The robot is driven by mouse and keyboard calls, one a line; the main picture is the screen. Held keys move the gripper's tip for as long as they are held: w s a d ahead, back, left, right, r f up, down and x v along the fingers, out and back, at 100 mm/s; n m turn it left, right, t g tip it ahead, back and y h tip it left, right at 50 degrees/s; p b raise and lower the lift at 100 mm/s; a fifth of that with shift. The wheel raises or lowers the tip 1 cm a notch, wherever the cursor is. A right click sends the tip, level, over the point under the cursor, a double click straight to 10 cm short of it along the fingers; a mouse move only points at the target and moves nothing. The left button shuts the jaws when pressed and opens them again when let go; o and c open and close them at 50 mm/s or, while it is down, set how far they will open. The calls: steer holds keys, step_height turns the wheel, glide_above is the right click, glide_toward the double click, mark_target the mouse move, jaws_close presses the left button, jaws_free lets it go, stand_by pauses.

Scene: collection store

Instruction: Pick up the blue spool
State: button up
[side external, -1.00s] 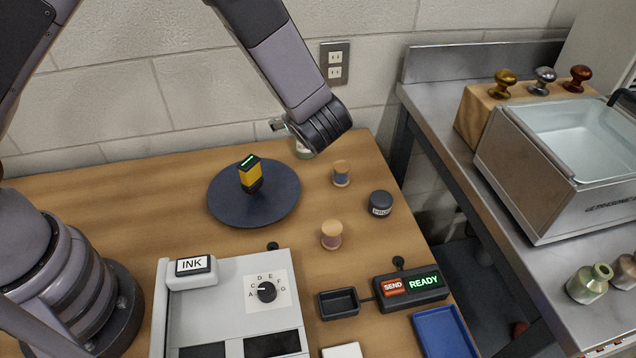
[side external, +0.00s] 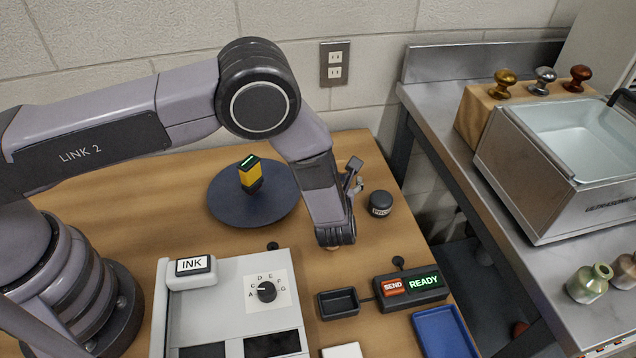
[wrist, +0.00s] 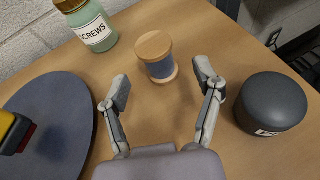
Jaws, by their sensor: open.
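The blue spool (wrist: 160,68) stands upright on the table in the wrist view, with pale wooden ends and blue thread around its middle. My gripper (wrist: 162,82) is open, and its two fingers are apart on the near side of the spool, one to the left and one to the right. Nothing is held between them. In the side external view my gripper (side external: 354,178) is low over the table by the spool's place, and my arm hides most or all of the spool there.
A round dark container (wrist: 272,102) stands close to the right finger. A dark round plate (side external: 225,205) bears a yellow and black device (side external: 250,175). A black tray (side external: 339,303) lies nearer the front.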

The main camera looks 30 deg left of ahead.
mark_target(342, 168)
steer(key=x, duration=0.5)
steer(key=shift+a, duration=0.2)
steer(key=c, duration=1.2)
steer(key=shift+o, duration=0.2)
steer(key=shift+r, duration=0.1)
